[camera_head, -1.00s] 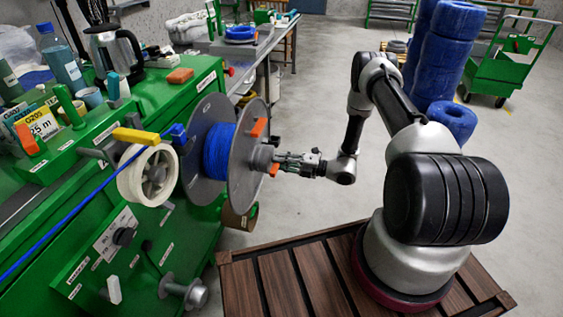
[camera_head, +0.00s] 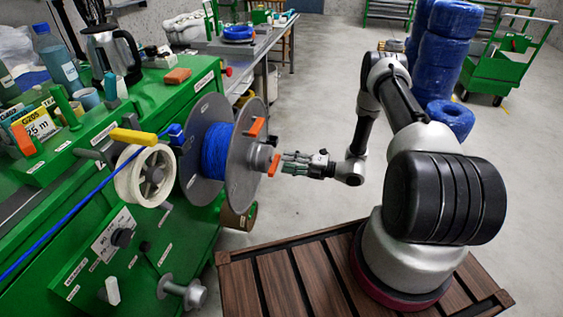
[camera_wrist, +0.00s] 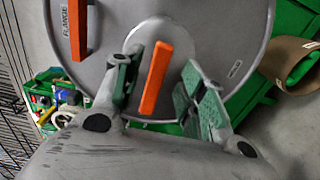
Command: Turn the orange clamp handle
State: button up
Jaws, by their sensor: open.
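The orange clamp handle (camera_head: 274,165) sits at the hub of the grey reel flange (camera_head: 238,178). In the wrist view the orange clamp handle (camera_wrist: 155,77) stands tilted, its top leaning right, between the two green-padded fingers. My gripper (camera_head: 288,165) is open just right of the handle, pointing left at it. In the wrist view my gripper (camera_wrist: 160,95) has a finger on either side of the handle, with gaps showing. I cannot tell how deep the handle sits between the fingers. Blue cable (camera_head: 216,150) is wound on the reel.
A second orange handle (camera_head: 257,127) is on the flange's upper part. The green machine (camera_head: 75,245) with a white roll (camera_head: 130,183) and yellow lever (camera_head: 135,136) stands left. Open floor lies behind my arm.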

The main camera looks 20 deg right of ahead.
jog(key=v, duration=0.8)
jog(key=shift+d, duration=0.2)
jog(key=shift+s, duration=0.1)
